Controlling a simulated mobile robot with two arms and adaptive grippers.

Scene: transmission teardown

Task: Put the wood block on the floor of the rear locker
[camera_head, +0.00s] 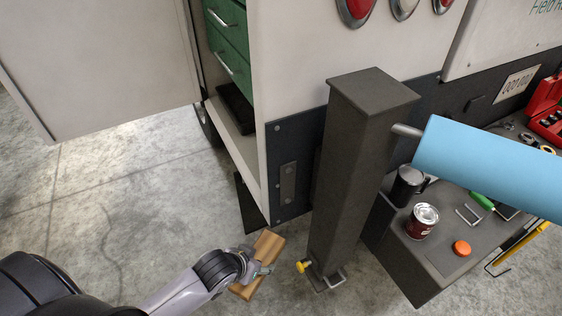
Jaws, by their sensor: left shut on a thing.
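The wood block (267,246) is a light brown bar in the lower middle of the head view. My left gripper (262,268) comes in from the lower left and is shut on it. The block is tilted and shows above the concrete floor, left of the dark post; its middle is partly hidden by the gripper. The rear locker (243,147) is open at the upper left of the vehicle's corner, with its pale floor partly showing. Green drawers stand above, and a dark item lies inside. My right gripper is not in view.
An open white door (100,65) hangs at the upper left. A dark square post (352,170) with a blue cylinder (490,165) stands right of the block. A bumper bench (425,262) holds a can, a mug and an orange cap. Concrete floor is clear at left.

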